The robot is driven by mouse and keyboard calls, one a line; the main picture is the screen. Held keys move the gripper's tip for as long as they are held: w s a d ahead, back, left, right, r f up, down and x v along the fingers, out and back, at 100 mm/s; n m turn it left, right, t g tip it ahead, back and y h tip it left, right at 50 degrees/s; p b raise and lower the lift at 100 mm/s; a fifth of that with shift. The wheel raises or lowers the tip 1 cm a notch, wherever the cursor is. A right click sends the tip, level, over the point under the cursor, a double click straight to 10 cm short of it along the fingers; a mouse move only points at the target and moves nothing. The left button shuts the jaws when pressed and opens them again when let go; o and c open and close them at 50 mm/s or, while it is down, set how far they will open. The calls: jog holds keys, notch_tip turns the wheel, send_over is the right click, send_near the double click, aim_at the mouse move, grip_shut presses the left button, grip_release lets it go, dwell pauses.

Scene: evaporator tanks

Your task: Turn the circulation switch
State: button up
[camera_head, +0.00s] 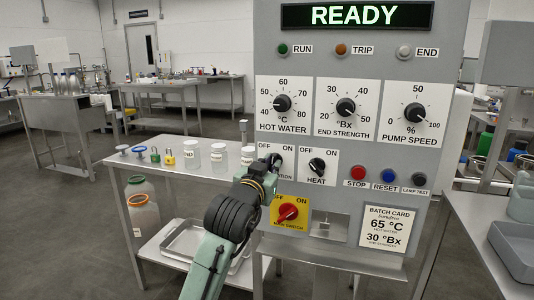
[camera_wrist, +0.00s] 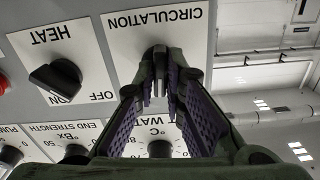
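The circulation switch (camera_head: 275,160) is a black knob on a white plate marked OFF and ON, at the left of the grey control panel. My gripper (camera_head: 268,172) reaches up to it from below left and covers part of the plate. In the wrist view, which is upside down, the purple-lined fingers of my gripper (camera_wrist: 161,74) converge with their tips at both sides of the dark knob, closed on it. The CIRCULATION label (camera_wrist: 155,17) shows beyond the fingertips. The fingers hide most of the knob, so its exact angle is unclear.
The heat switch (camera_head: 317,166) is close on the right. The red main switch (camera_head: 288,212) on yellow is below. The hot water dial (camera_head: 282,103) is above. A side table (camera_head: 180,171) with jars stands left. The display (camera_head: 356,16) reads READY.

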grip_shut()
jog(key=shift+m+b, duration=0.5)
jog(key=shift+m, duration=0.5)
jog(key=shift+m+b, duration=0.55)
jog(key=shift+m, duration=0.55)
